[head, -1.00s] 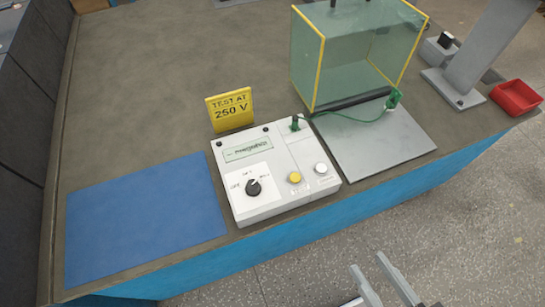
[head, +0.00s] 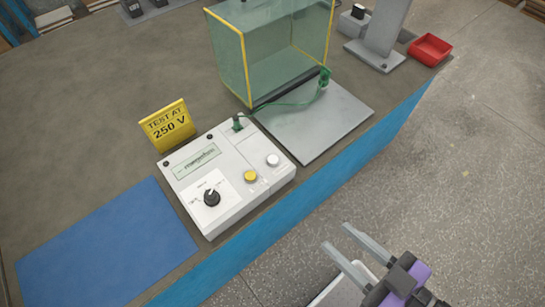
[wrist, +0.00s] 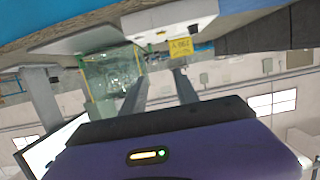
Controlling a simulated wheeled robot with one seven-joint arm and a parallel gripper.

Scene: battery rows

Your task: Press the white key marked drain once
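The white tester box (head: 225,175) sits on the workbench, with a black rotary knob (head: 212,198), a yellow key (head: 250,176) and a white key (head: 272,160) on its top. The white key is at the box's right side; its label is too small to read. My gripper (head: 335,238) is open and empty, out over the floor in front of the bench, apart from the box. In the wrist view the gripper's two fingers (wrist: 160,92) are spread, and the box (wrist: 170,20) shows upside down at the top.
A yellow sign (head: 167,125) reading "TEST AT 250 V" stands behind the box. A glass enclosure (head: 275,50) with yellow edges stands behind a grey plate (head: 315,120), a green lead running to it. A blue mat (head: 105,245) lies left; a red tray (head: 430,50) stands far right.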

